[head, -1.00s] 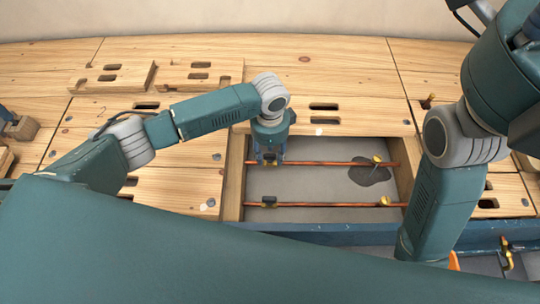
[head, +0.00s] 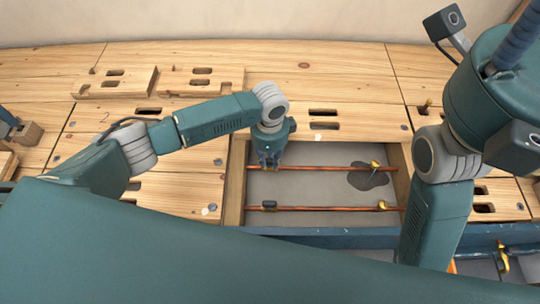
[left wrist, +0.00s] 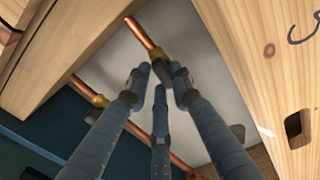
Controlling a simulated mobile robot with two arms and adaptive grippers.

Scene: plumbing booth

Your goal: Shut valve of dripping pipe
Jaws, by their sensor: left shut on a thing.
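Two copper pipes cross an open recess in the wooden bench. The upper pipe (head: 325,169) has a yellow valve (head: 375,164) at its right, above a dark wet patch (head: 367,179). The lower pipe (head: 325,208) has a yellow valve (head: 382,205) at right and a dark fitting (head: 268,205) at left. My left gripper (head: 268,164) is at the left part of the upper pipe. In the left wrist view its fingers (left wrist: 162,72) are shut around a dark valve part (left wrist: 158,53) on the pipe, mostly hidden by them. My right gripper is not in view.
Wooden bench panels (head: 330,90) with slots surround the recess. A blue edge (head: 330,238) runs along its front. Another brass valve (head: 502,255) stands at lower right.

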